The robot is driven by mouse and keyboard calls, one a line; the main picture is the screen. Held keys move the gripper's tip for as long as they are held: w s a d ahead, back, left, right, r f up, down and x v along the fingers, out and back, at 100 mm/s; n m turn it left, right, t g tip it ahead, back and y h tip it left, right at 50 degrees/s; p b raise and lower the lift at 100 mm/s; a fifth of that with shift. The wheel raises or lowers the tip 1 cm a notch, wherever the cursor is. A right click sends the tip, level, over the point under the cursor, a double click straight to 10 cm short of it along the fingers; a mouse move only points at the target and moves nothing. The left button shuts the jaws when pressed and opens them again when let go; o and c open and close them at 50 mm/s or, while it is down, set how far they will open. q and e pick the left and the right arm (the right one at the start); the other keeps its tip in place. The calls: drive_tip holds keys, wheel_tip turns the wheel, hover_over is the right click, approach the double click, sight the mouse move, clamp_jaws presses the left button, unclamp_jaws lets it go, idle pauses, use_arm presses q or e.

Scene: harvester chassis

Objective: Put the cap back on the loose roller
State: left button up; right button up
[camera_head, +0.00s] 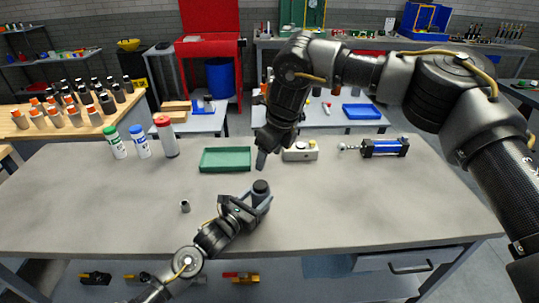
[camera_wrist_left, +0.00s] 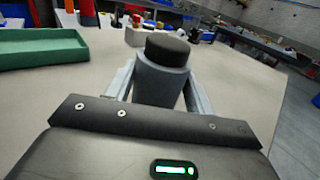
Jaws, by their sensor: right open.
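A grey roller with a dark top (camera_head: 260,187) stands on the grey workbench, near the middle. It also shows in the left wrist view (camera_wrist_left: 163,80), where the dark top sits flat on the grey body. My left gripper (camera_head: 256,200) has one finger on each side of the roller, and both appear to touch it. A small grey piece with a dark top or opening (camera_head: 185,206) stands on the bench to the left; it is too small to tell whether it is a cap. My right gripper (camera_head: 264,160) is open, above and behind the roller, pointing down.
A green tray (camera_head: 226,160) lies behind the roller. Bottles with green, blue and red caps (camera_head: 142,142) stand at the back left. A beige box (camera_head: 300,152) and a blue cylinder device (camera_head: 385,147) are at the back right. The front right of the bench is clear.

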use_arm(q)
drive_tip(key=o, duration=0.5)
drive_tip(key=shift+s+a+f, duration=0.1)
drive_tip(key=shift+s+a, duration=0.3)
drive_tip(key=b+v, duration=0.2)
drive_tip(key=v, duration=0.7)
drive_tip(key=shift+s+a, duration=0.2)
drive_tip(key=shift+s, duration=0.05)
